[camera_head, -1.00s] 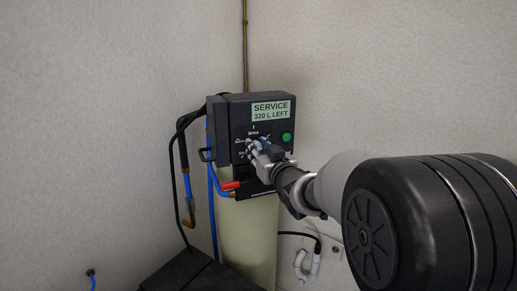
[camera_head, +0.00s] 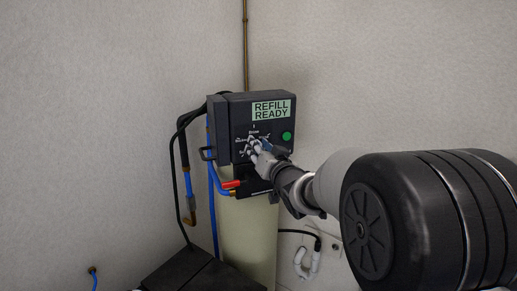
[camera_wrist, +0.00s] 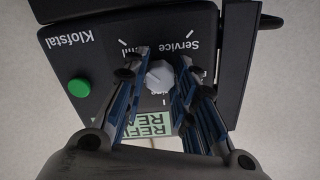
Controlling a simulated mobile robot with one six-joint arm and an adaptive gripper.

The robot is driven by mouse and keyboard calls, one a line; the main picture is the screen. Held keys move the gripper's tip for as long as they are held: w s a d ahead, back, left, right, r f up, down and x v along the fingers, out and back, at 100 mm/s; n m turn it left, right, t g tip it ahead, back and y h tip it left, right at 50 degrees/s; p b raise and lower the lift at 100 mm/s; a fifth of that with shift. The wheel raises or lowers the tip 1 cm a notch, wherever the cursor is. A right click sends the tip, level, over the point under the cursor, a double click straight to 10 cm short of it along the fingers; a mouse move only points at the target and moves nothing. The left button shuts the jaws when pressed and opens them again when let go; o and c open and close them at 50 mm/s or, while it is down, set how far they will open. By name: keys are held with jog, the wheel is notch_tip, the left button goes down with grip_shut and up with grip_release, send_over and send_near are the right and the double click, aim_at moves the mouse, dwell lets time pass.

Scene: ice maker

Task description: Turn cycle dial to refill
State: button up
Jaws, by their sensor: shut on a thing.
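The control head (camera_head: 222,125) is a dark box on a pale cylindrical tank. Its display (camera_head: 271,110) reads "REFILL READY". In the wrist view the cycle dial (camera_wrist: 160,74) is a light grey knob on the black panel, shown upside down, with printed labels around it including "Service". My gripper (camera_head: 259,148) is at the panel front, its fingers on either side of the dial and shut on it. In the head view the gripper hides the dial. In the wrist view the fingers cover some labels, so I cannot fully read the pointer's setting.
A green button (camera_head: 287,136) is right of the dial. Blue and black hoses (camera_head: 188,170) hang at the left, and a red-tipped fitting (camera_head: 231,185) sits below the panel. Walls stand close behind.

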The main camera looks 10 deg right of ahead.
jog(key=o, duration=1.1)
jog(key=shift+c, duration=0.2)
jog(key=s+d, duration=0.2)
jog(key=s, duration=0.9)
jog(key=shift+s, duration=0.4)
jog(key=shift+d+f, duration=0.1)
